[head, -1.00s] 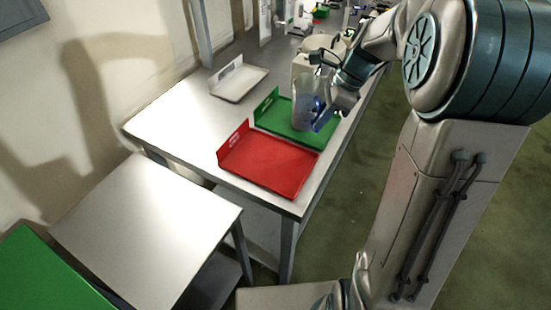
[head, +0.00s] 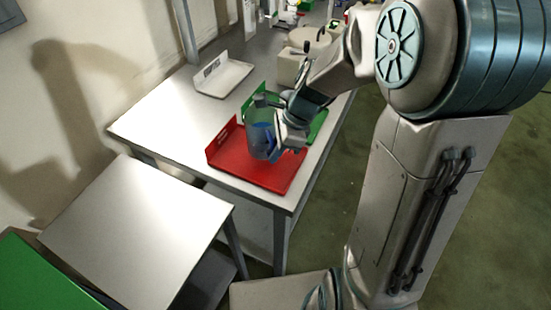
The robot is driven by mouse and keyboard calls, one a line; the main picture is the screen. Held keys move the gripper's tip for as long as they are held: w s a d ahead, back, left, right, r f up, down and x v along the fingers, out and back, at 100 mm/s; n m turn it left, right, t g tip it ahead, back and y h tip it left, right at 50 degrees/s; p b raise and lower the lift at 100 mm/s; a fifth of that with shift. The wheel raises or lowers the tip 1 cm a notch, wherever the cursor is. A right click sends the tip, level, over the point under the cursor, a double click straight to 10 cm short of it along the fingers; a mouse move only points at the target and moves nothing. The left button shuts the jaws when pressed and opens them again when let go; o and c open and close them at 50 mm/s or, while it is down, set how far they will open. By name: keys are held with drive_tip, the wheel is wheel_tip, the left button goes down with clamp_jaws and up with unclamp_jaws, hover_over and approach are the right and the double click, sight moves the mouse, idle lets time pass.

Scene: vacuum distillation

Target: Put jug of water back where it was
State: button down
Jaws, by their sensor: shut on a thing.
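The jug of water (head: 259,131) is a clear vessel with blue showing low on its right side. My gripper (head: 272,145) is shut on the jug from its right side. The jug appears over the red tray (head: 240,170), near its back edge; I cannot tell whether it touches the tray. The green tray (head: 319,130) lies just behind the red one and is partly hidden by my gripper and the jug. A white tray (head: 225,78) lies empty farther back on the left of the long metal table (head: 165,115).
A lower metal table (head: 135,215) stands empty in front, with a green surface (head: 45,275) at its left. A beige device (head: 290,66) and several other items stand at the back of the long table. A wall runs along the left.

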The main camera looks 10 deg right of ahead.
drive_tip(key=shift+f, duration=1.95)
drive_tip(key=shift+f, duration=0.15)
drive_tip(key=c, duration=1.5)
unclamp_jaws()
drive_tip(key=v, duration=1.1)
drive_tip(key=s+d+r+n+t+h, duration=0.1)
drive_tip(key=s+d+n+h, duration=0.1)
drive_tip(key=s+n, duration=0.5)
drive_tip(key=s+d+r+n+t+h, duration=0.1)
drive_tip(key=s+r+n+h, duration=0.1)
drive_tip(key=s+n, duration=0.5)
drive_tip(key=shift+d+n+t+h, duration=0.3)
drive_tip(key=shift+d+n+t, duration=0.1)
drive_tip(key=shift+n, duration=1.9)
